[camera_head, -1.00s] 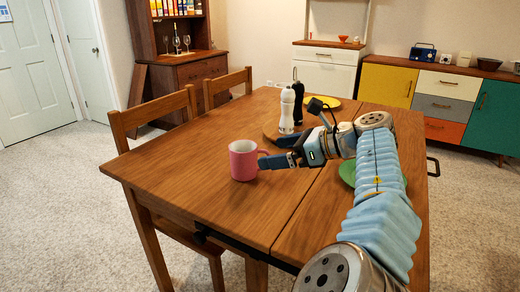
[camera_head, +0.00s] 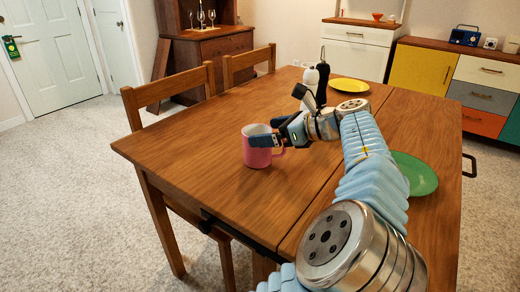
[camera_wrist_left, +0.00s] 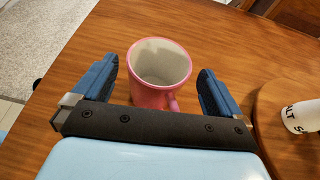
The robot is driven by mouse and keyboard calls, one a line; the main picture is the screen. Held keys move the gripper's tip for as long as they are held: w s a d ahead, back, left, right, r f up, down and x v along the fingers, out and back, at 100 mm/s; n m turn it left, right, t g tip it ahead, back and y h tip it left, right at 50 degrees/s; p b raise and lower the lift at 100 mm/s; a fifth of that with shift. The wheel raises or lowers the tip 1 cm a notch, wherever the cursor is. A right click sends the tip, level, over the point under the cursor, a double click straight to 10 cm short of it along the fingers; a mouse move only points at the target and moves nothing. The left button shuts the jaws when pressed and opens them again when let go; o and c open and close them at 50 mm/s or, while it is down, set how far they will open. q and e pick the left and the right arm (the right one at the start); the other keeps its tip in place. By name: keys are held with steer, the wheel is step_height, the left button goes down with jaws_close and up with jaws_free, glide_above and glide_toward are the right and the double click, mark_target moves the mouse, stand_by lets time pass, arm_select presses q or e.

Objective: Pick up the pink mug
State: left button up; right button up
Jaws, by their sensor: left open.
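The pink mug (camera_head: 257,157) stands upright on the wooden table, white inside, with its handle on the right in the head view. My left gripper (camera_head: 268,132) is open at the mug, with a blue finger across its near side. In the left wrist view the mug (camera_wrist_left: 150,98) sits between the two spread blue fingers of the left gripper (camera_wrist_left: 158,70), with its handle towards the palm. Gaps show between the mug and both fingers, so it is not clamped. My right gripper is not in view.
A white shaker (camera_head: 309,79) and a black one (camera_head: 322,83) stand behind the gripper. A round wooden board (camera_wrist_left: 264,120) lies beside the gripper. A yellow plate (camera_head: 348,84) and a green plate (camera_head: 420,174) lie on the table (camera_head: 200,150). The table left of the mug is clear.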

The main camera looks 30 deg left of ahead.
mark_target(246, 134)
arm_select(q)
steer(key=x, duration=0.3)
steer(key=shift+a+f, duration=0.15)
steer(key=shift+a, duration=0.05)
steer(key=shift+c, duration=0.5)
steer(key=c, duration=0.9)
steer(key=shift+c, duration=0.5)
